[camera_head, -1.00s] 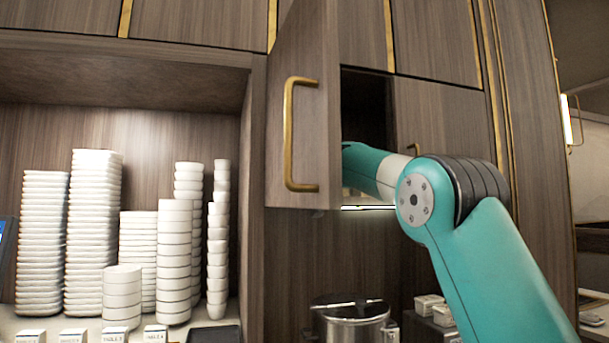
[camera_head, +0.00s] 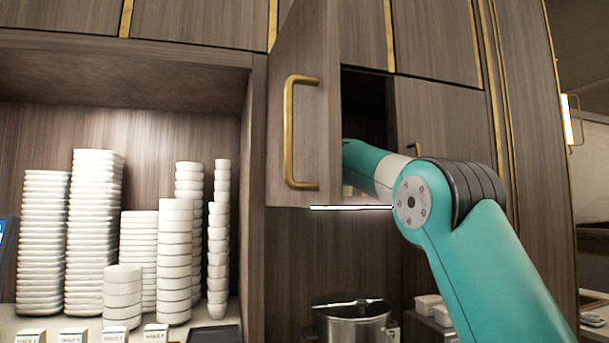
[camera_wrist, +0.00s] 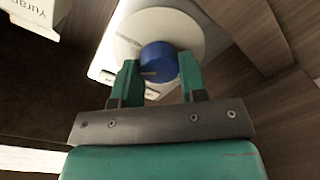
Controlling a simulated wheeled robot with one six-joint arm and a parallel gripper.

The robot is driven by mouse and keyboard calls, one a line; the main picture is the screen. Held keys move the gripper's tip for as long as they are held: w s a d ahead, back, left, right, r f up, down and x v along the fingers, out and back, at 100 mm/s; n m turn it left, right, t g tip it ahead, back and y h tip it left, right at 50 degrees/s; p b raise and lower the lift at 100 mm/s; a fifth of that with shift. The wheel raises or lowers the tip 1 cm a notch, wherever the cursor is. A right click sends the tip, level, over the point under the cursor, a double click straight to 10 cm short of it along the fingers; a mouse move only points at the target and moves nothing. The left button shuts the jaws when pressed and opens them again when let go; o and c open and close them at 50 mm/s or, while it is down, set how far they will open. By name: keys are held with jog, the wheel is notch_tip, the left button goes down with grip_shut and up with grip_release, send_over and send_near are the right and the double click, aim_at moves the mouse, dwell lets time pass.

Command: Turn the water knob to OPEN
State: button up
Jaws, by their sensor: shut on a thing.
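The water knob (camera_wrist: 159,62) is a blue round knob on a pale round disc (camera_wrist: 185,30), which sits on a white body. In the wrist view my gripper (camera_wrist: 160,75) has one green finger on each side of the knob and is shut on it. A small light mark shows on the knob's lower left. Lettering by the knob is mostly hidden by the left finger. In the head view my arm reaches into the open cabinet, and the cabinet door hides the gripper and knob.
The open cabinet door (camera_head: 300,110) with a brass handle stands left of my arm. Stacks of white dishes (camera_head: 95,230) fill the left shelf. A steel pot (camera_head: 350,322) stands below. A white box with lettering (camera_wrist: 35,15) is near the knob at upper left.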

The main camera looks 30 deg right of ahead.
jog(key=n, duration=1)
jog(key=shift+a+f+h, duration=0.1)
jog(key=shift+f+h, duration=0.1)
jog(key=shift+h, duration=0.1)
dwell(0.4)
jog(key=o, duration=0.9)
jog(key=shift+r+b+v, duration=0.1)
jog(key=shift+b+v, duration=2.15)
jog(key=shift+v, duration=2.1)
jog(key=shift+r+b+v, duration=0.15)
jog(key=shift+b+v, duration=2.05)
jog(key=shift+v, duration=2.15)
